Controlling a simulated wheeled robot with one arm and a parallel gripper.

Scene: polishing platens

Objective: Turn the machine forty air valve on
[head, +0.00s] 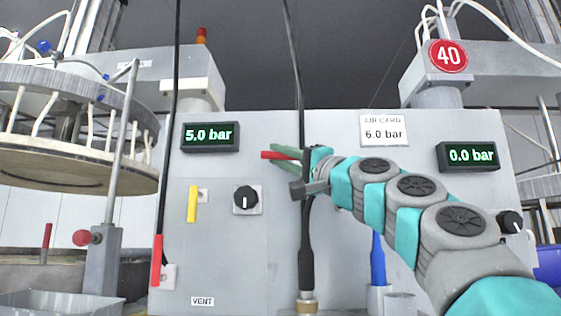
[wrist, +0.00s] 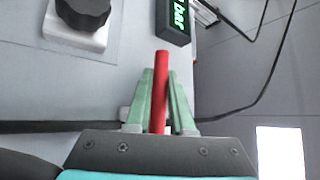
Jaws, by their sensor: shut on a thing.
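A red valve handle (head: 271,156) lies roughly level and points left, near the middle of the grey panels. My gripper (head: 285,154) reaches in from the right and its green fingers are shut on this handle. In the wrist view the red handle (wrist: 161,88) runs between the two fingers (wrist: 160,100) and sticks out past their tips. The handle's pivot is hidden by my gripper. The round red sign 40 (head: 447,56) is at the upper right, above a display (head: 468,156) reading 0.0 bar.
The left panel has a 5.0 bar display (head: 210,137), a black knob (head: 246,199), a yellow lever (head: 192,204) and a red lever (head: 156,260). A blue lever (head: 378,260) stands below my arm. An air card (head: 384,130) reads 6.0 bar. A black hose (head: 306,245) runs upright behind my gripper.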

